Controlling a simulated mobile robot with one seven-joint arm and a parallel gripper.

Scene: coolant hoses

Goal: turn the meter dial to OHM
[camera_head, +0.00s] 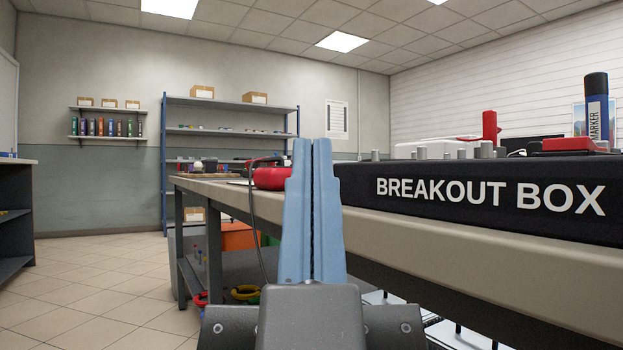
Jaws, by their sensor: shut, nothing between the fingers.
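My gripper (313,150) points away from me in the middle of the view, its two blue fingers side by side and shut with nothing between them. It is in front of the long workbench (470,252). No meter dial or OHM mark can be made out. A red rounded object (271,179) with a dark cable lies on the bench just left of the fingers. It is partly hidden by them, and I cannot tell whether it is the meter.
A black breakout box (480,196) fills the bench's right side, with knobs, red parts and a marker (596,108) above it. A blue-framed shelf (231,131) stands at the back. An orange bin (238,236) is under the bench. The floor (95,285) at left is clear.

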